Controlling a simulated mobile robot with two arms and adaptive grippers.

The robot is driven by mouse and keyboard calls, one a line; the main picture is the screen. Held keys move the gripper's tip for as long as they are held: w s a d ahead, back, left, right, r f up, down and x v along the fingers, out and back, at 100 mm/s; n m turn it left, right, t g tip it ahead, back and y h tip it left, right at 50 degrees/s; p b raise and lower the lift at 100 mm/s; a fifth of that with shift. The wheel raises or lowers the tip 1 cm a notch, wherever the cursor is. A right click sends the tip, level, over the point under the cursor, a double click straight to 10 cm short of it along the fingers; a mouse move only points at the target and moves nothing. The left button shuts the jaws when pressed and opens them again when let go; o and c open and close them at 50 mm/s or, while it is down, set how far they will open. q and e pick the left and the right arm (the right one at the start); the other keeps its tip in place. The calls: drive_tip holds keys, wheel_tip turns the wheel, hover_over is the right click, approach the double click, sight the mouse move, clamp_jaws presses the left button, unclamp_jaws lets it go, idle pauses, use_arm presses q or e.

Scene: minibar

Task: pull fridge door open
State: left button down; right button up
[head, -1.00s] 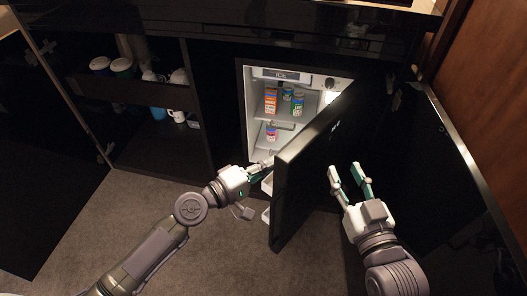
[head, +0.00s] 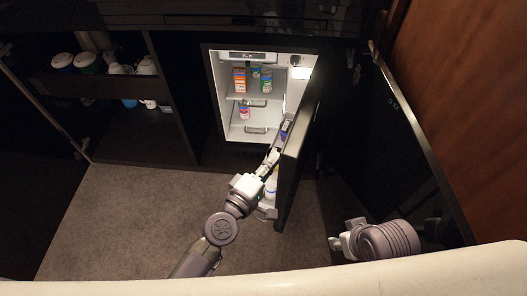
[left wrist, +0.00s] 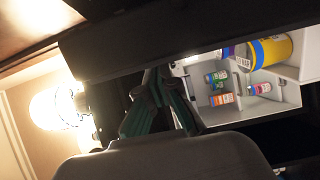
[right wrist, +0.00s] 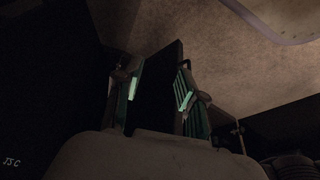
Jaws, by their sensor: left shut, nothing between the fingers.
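The black fridge door (head: 293,175) stands wide open, its edge toward me in the head view. The lit white fridge interior (head: 238,120) is exposed, with cans and a carton inside. My left gripper (head: 273,158) is shut and empty at the inner side of the door, beside the door shelves; whether it touches the door is unclear. In the left wrist view its fingertips (left wrist: 155,74) meet below a dark band. My right gripper (head: 337,243) is low, right of the door and apart from it. In the right wrist view its fingers (right wrist: 158,85) are spread, with a dark panel beyond them.
An open cabinet with a shelf (head: 100,85) of cups stands left of the fridge. Another open black cabinet door (head: 400,140) and a wooden wall (head: 465,110) bound the right side. The carpet (head: 130,215) in front is clear. A pale edge (head: 400,278) crosses the bottom.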

use_arm(q)
drive_tip(key=s+d+n+t+y+p, duration=0.1)
drive_tip(key=s+d, duration=0.3)
drive_tip(key=d, duration=0.4)
drive_tip(key=shift+d+p, duration=0.4)
drive_tip(key=shift+p, duration=0.05)
use_arm(e)
drive_tip(key=shift+x, duration=2.1)
use_arm(q)
drive_tip(key=shift+w+a, duration=0.1)
drive_tip(key=shift+w, duration=0.05)
use_arm(e)
drive_tip(key=shift+a, duration=0.1)
